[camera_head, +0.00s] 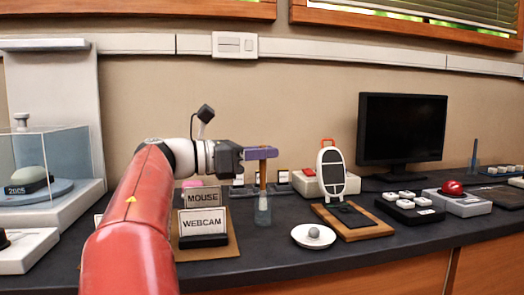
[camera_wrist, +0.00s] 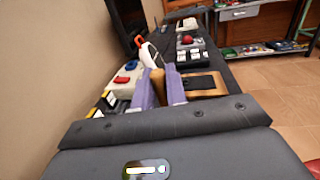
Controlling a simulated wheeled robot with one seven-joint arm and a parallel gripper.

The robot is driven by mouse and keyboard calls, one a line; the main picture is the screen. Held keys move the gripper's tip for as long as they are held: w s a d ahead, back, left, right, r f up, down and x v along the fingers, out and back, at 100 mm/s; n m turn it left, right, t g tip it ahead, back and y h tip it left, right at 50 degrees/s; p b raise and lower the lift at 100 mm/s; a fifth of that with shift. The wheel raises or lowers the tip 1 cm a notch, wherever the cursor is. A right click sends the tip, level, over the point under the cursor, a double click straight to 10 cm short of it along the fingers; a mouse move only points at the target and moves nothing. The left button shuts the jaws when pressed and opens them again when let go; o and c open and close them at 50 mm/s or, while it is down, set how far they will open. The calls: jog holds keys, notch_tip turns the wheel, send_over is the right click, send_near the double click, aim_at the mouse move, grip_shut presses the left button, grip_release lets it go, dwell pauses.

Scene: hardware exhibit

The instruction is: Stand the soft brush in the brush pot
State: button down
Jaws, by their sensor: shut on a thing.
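My gripper (camera_head: 266,153) has purple fingers and is shut on the soft brush. The brush (camera_head: 262,175) hangs upright below the fingers, with a brown handle. Its lower end is at the mouth of the brush pot (camera_head: 262,216), a small clear bluish pot on the dark counter. I cannot tell how far the brush reaches inside the pot, or whether it touches the bottom. In the wrist view the tan handle (camera_wrist: 158,84) shows between the two purple fingers; the pot does not show there.
MOUSE and WEBCAM signs (camera_head: 203,221) stand left of the pot. A monitor (camera_head: 402,127) is at the back.

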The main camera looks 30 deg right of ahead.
jog(key=shift+f, duration=0.1)
jog(key=c, duration=1.3)
grip_release()
jog(key=shift+c, duration=0.2)
jog(key=shift+a, duration=0.1)
jog(key=a+p, duration=0.1)
jog(key=a, duration=0.6)
jog(key=shift+w+a, duration=0.3)
jog(key=shift+w, duration=0.15)
jog(key=shift+s+f, duration=0.1)
